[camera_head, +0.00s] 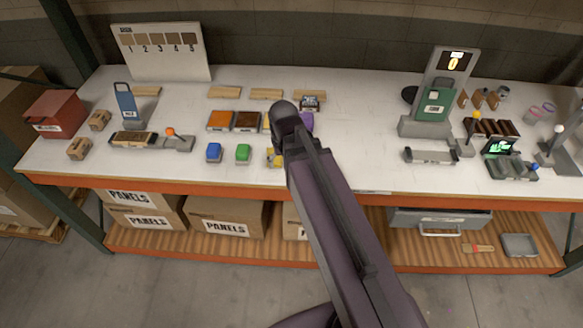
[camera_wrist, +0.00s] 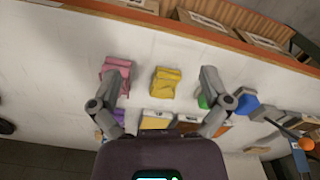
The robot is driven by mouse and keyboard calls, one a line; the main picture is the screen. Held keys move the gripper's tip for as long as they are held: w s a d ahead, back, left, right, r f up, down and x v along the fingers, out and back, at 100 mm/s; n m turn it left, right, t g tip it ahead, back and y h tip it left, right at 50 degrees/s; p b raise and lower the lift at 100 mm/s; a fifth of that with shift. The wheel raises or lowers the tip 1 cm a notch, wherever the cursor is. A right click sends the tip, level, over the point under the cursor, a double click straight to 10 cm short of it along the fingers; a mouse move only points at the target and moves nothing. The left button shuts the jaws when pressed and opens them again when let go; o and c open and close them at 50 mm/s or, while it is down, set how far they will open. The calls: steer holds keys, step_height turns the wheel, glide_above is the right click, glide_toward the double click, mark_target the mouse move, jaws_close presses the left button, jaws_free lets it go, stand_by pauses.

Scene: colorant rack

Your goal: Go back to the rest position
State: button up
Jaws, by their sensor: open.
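My gripper (camera_wrist: 163,82) is open and empty in the wrist view, its two fingers spread apart. A yellow block (camera_wrist: 165,84) shows between the fingers on the white table, with nothing gripping it. A pink block (camera_wrist: 117,72) lies partly behind the left finger. A green block (camera_wrist: 203,102) is mostly hidden by the right finger, and a blue block (camera_wrist: 245,104) is beyond it. In the head view my arm reaches over the middle of the bench and hides the gripper; the yellow block (camera_head: 274,157) shows beside the arm.
The white bench top (camera_head: 345,140) is clear right of my arm. A display stand (camera_head: 440,90) with a green container is at right. A numbered board (camera_head: 160,50) stands at back left. A red box (camera_head: 55,114) sits at far left. Cartons (camera_head: 226,218) are on the lower shelf.

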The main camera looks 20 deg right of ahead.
steer(key=s, duration=0.1)
steer(key=s+d, duration=0.1)
steer(key=shift+s+d, duration=0.2)
steer(key=shift+s, duration=0.15)
steer(key=shift+f, duration=0.1)
steer(key=shift+f+b, duration=1.35)
steer(key=shift+b, duration=0.1)
